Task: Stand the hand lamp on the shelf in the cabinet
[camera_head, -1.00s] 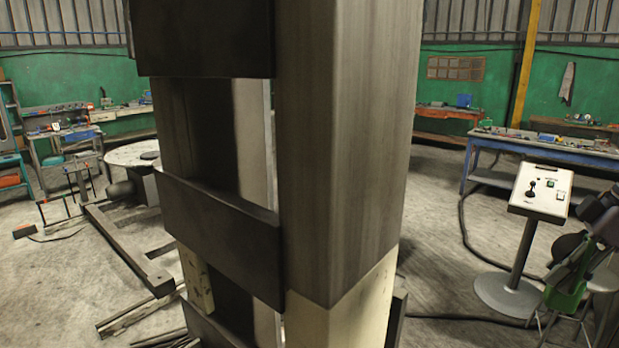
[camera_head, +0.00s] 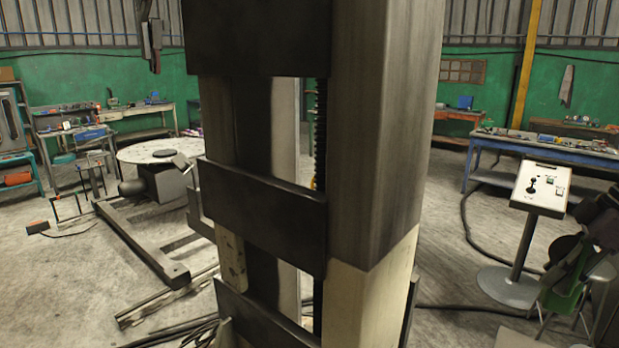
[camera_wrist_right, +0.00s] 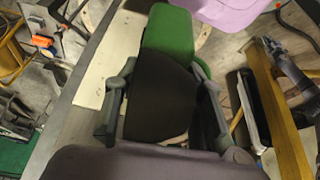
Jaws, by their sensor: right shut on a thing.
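My right gripper (camera_head: 606,228) is at the right edge of the head view, partly cut off. It is shut on the hand lamp (camera_head: 568,284), a green and black thing hanging below it. In the right wrist view the two grey fingers lie on either side of the lamp's black part, and its green end (camera_wrist_right: 167,33) points away from the gripper. A teal cabinet with open shelves (camera_head: 14,157) is cut off at the left edge of the head view; I cannot tell whether it is the task's cabinet. My left gripper is not in view.
A large column (camera_head: 375,150) with dark plates blocks the middle. A control stand (camera_head: 540,188) is near the lamp. A round table (camera_head: 150,152) and low steel beams (camera_head: 140,245) lie left. A blue workbench (camera_head: 550,147) stands at the back right.

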